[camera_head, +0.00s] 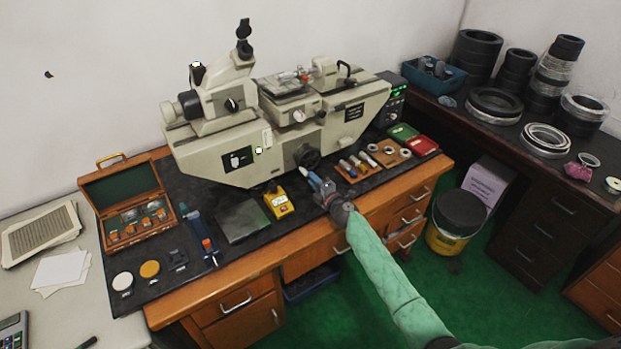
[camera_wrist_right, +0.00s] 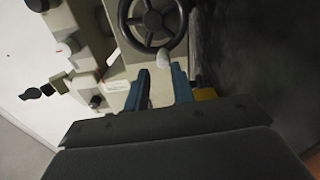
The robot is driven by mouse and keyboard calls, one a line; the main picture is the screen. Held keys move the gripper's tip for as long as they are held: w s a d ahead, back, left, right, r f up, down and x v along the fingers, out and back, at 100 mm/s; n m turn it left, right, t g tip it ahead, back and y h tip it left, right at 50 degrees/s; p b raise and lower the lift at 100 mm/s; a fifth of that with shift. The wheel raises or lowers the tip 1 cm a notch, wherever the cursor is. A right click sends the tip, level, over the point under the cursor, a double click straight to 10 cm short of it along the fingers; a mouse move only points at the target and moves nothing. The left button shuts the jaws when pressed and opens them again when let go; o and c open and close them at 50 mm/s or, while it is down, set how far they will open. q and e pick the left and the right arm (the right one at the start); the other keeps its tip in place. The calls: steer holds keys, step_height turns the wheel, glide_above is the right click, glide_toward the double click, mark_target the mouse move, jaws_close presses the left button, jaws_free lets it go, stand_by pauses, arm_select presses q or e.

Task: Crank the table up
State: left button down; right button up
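The large cream measuring machine (camera_head: 225,155) stands on the black-topped wooden desk. Its dark spoked handwheel (camera_head: 307,156) is on the front; a pale crank handle (camera_head: 304,172) sticks out near its lower rim. In the right wrist view the handwheel (camera_wrist_right: 132,22) is at the top, with the pale handle (camera_wrist_right: 152,24) pointing towards the camera. My right gripper (camera_head: 316,180) is just in front of and below the handwheel. In the wrist view its two fingers (camera_wrist_right: 160,84) are apart with nothing between them, and the handle lies beyond their tips. My left gripper does not show.
A yellow block (camera_head: 278,203) sits left of my right gripper. A wooden tray of small parts (camera_head: 362,172) lies to its right. An open wooden case (camera_head: 130,205) stands at the left. Dark rings (camera_head: 494,103) are stacked on the right-hand desk.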

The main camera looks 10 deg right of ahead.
steer(key=shift+v, duration=2.2)
